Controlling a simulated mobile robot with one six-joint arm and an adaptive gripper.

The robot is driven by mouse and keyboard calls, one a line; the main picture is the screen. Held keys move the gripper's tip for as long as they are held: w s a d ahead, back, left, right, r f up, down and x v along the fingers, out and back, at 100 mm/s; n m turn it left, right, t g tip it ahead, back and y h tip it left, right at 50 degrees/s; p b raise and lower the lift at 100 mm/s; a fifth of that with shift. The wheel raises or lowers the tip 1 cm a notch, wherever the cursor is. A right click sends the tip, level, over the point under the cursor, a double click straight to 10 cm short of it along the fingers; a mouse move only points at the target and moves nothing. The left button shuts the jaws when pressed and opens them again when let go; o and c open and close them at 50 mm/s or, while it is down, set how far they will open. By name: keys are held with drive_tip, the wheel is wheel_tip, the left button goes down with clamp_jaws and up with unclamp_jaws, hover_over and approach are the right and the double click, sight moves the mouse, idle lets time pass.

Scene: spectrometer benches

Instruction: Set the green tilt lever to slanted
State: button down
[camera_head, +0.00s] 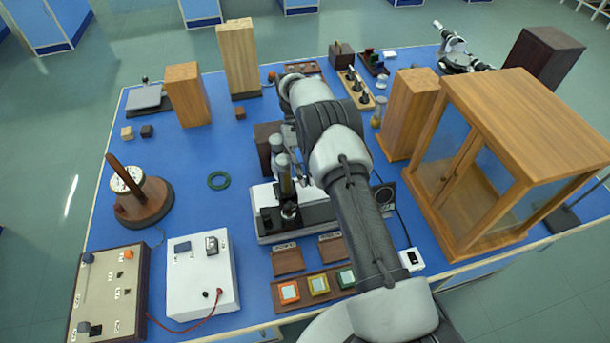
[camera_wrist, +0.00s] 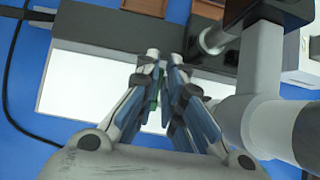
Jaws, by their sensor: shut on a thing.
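My gripper (camera_wrist: 162,62) is in the middle of the wrist view, its two blue-grey fingers close together over a bench instrument. A thin strip of the green tilt lever (camera_wrist: 156,92) shows between the fingers; the rest is hidden by them. The fingers are shut on it. The lever's angle cannot be told from this strip. In the head view my arm covers the lever and most of the gripper. The instrument with a white base (camera_head: 265,197) and upright grey tubes stands just left of my arm there.
A wood-framed glass case (camera_head: 520,110) and a wooden block (camera_head: 408,112) stand right of my arm. A white box (camera_head: 200,275) and a tray with coloured buttons (camera_head: 318,288) lie in front.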

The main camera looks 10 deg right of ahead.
drive_tip(key=c, duration=1.7)
unclamp_jaws()
wheel_tip(320, 180, up, 10)
